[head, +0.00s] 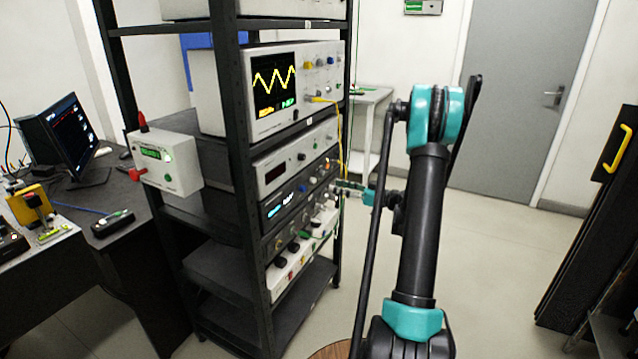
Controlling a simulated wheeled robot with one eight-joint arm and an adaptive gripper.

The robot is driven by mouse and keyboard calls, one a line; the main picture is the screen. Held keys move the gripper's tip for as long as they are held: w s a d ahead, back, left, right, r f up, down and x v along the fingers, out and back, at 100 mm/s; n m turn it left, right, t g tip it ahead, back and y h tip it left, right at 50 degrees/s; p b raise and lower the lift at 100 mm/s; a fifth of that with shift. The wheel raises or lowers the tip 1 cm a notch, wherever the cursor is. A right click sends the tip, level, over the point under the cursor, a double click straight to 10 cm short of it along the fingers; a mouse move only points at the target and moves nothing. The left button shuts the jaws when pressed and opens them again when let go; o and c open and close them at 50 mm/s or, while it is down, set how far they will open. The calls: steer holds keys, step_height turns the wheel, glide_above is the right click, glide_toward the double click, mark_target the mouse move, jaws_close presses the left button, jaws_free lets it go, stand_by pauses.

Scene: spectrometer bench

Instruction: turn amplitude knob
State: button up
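A rack instrument with a blue lit display (275,209) sits on the middle of the black shelf rack, with several small knobs on its front panel. I cannot tell which one is the amplitude knob, and some of the panel's right end is hidden or too small to read. My gripper (338,187) is at the right end of this panel, pointing left toward it, very close to the knobs. Whether it touches a knob, and whether its fingers are open or shut, is too small to tell. An oscilloscope (296,93) above shows a yellow triangle-like wave.
A grey instrument (292,158) sits directly above, and a white unit with knobs (300,262) below. A yellow cable (340,135) hangs from the oscilloscope near my gripper. The rack's front post (232,130) stands left. The floor (500,260) to the right is clear.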

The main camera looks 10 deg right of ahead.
mark_target(315, 181)
steer(key=x, duration=0.8)
steer(key=shift+w+a, duration=0.15)
steer(key=shift+a, duration=0.05)
steer(key=shift+c, duration=0.4)
jaws_close()
